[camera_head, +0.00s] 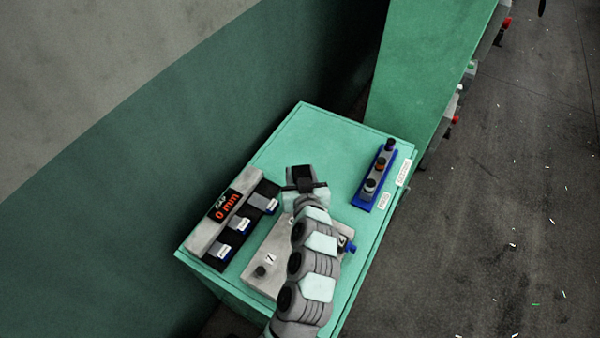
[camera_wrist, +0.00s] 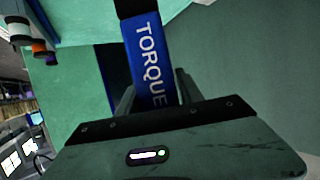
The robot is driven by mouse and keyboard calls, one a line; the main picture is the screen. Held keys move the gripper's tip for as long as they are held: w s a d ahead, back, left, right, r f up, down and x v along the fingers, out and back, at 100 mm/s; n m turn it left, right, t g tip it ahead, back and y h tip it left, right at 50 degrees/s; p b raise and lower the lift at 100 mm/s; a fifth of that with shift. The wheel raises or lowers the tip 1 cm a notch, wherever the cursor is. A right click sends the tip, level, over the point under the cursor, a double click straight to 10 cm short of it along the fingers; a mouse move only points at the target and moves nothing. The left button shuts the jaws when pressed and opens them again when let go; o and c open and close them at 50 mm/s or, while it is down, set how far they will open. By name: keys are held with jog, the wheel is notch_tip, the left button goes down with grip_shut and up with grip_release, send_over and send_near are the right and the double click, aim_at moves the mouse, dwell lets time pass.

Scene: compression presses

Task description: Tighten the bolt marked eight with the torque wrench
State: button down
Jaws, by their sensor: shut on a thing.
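The torque wrench shows in the wrist view as a blue handle (camera_wrist: 147,45) lettered TORQUE. My gripper (camera_wrist: 156,92) is shut on this handle, with a finger on either side. In the head view my gripper (camera_head: 305,184) is over the green bench top, beyond a grey metal plate (camera_head: 258,253). A label 7 and a dark bolt (camera_head: 261,271) show on the plate's near left part. My arm covers much of the plate. I cannot see a mark eight or make out its bolt. The wrench's working end cannot be made out.
A grey block with a GAP 0 mm display (camera_head: 226,206) and black slots with labelled blocks stands at the left. A blue rack (camera_head: 373,181) with several dark-topped pieces lies at the right. The green bench top (camera_head: 318,135) is clear at the back. A green cabinet (camera_head: 425,70) stands behind.

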aim_at(300, 166)
jog(key=shift+f+b, duration=1.45)
jog(key=shift+f, duration=0.1)
dwell(2.5)
jog(key=shift+r, duration=0.15)
jog(key=shift+r+p, duration=1.4)
jog(key=shift+r, duration=1.8)
